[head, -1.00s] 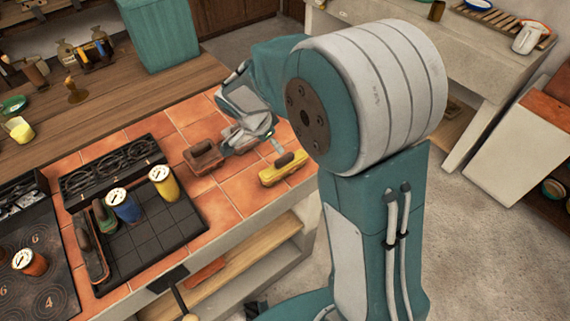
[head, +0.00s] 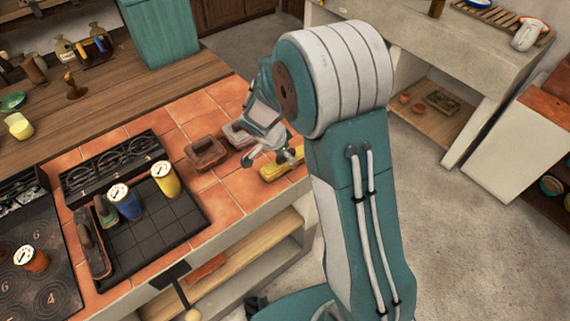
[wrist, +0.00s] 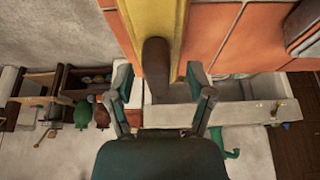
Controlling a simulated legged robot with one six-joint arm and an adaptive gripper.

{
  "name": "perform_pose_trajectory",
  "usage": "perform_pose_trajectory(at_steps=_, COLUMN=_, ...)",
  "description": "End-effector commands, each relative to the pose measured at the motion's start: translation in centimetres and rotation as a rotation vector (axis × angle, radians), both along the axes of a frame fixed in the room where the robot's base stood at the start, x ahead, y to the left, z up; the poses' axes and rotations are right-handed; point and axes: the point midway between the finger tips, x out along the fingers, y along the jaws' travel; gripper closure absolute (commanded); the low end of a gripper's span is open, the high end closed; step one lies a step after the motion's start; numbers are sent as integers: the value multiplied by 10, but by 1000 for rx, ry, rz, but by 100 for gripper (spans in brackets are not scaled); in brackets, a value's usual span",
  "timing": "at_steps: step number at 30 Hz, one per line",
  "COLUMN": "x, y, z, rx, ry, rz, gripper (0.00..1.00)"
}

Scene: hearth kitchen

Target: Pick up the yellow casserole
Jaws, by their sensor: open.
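The yellow casserole (head: 268,172) is a long loaf-shaped dish on the orange tiled counter, near its right end in the head view. My gripper (head: 273,158) hangs over it and hides part of it. In the wrist view the yellow casserole (wrist: 147,18) runs down from the top edge, with its dark handle (wrist: 156,62) along its middle. My open gripper (wrist: 162,94) has one finger on each side of the handle's lower end in that picture. Nothing is held. I cannot tell how far the fingertips are above the handle.
A brown casserole (head: 206,153) and a grey one (head: 236,134) sit close by on the tiles to the left. Yellow (head: 166,180) and blue (head: 124,203) canisters stand on the dark tiled grid. The counter's front edge is close to the yellow casserole.

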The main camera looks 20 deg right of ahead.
Motion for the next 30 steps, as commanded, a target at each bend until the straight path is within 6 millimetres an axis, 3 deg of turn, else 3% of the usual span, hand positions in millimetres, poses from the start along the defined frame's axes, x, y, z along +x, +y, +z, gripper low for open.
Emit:
perform_pose_trajectory(at_steps=1, x=0, y=0, z=0, rx=0, ry=0, rz=0, gripper=40)
perform_pose_trajectory(at_steps=5, x=0, y=0, z=0, rx=0, ry=0, rz=0, gripper=98)
perform_pose_trajectory(at_steps=19, x=0, y=0, z=8, rx=0, ry=-2, rz=-1, gripper=100)
perform_pose_trajectory(at_steps=30, x=0, y=1, z=80, rx=1, ry=-5, rz=0, gripper=100)
